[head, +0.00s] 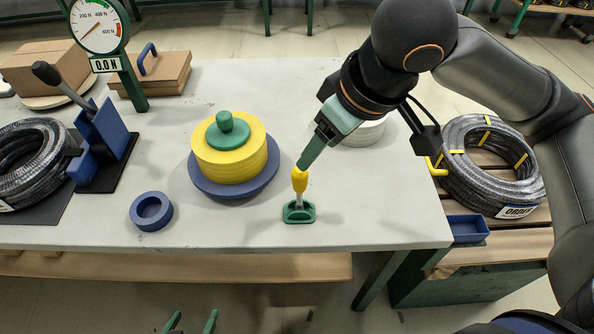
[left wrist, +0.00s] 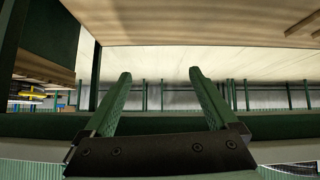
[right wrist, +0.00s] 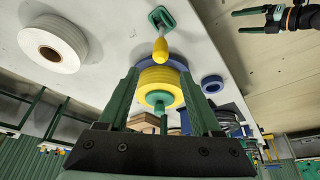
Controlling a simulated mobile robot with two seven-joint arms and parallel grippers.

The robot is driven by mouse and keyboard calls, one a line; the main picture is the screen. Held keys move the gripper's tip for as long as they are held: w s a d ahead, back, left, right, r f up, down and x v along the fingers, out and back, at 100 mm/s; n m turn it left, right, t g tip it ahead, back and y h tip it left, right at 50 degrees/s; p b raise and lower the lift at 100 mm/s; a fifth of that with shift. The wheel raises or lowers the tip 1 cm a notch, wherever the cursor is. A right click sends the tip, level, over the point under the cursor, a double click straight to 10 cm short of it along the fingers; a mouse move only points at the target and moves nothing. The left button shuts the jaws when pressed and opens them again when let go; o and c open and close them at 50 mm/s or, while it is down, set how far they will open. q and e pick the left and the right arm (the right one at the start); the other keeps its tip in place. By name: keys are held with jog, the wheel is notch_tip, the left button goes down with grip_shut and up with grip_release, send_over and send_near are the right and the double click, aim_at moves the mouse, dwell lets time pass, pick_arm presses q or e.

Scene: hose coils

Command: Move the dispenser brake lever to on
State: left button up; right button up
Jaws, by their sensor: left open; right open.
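A lever with a yellow grip (head: 299,181) and grey stem stands on a green slotted base near the table's front edge. It looks near upright; the yellow grip also shows in the right wrist view (right wrist: 160,50). To its left, the yellow reel (head: 228,159) with a green knob sits on a blue disc. My right gripper (head: 303,162) is open, pointing down at the top of the yellow grip; whether it touches is unclear. Its fingers also show in the right wrist view (right wrist: 160,74). My left gripper (head: 190,322) is open and empty, low in front of the table.
A blue unit (head: 109,128) with a black-knobbed lever stands at left beside a black hose coil (head: 28,152). A gauge (head: 97,24) stands behind. A blue ring (head: 151,211) lies in front of the reel. Another coil (head: 484,165) sits beyond the table's right end.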

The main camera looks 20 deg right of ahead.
aim_at(300, 175)
jog(key=b+x, duration=0.2)
jog(key=x, duration=0.7)
jog(key=shift+w+a+f, duration=0.15)
jog(key=shift+a+f, duration=0.05)
jog(key=shift+f, duration=0.15)
jog(key=shift+w+f, duration=0.15)
jog(key=shift+f, duration=0.2)
jog(key=shift+w+a+f+b, duration=0.15)
jog(key=shift+f+b, duration=0.15)
pick_arm(q)
jog(key=shift+w+d+f, duration=0.25)
jog(key=shift+d+f, duration=0.4)
jog(key=shift+d, duration=0.2)
pick_arm(e)
jog(key=c, duration=0.3)
grip_shut()
pick_arm(q)
jog(key=shift+s+a+f, duration=0.1)
jog(key=shift+f, duration=0.15)
jog(key=shift+r, duration=0.15)
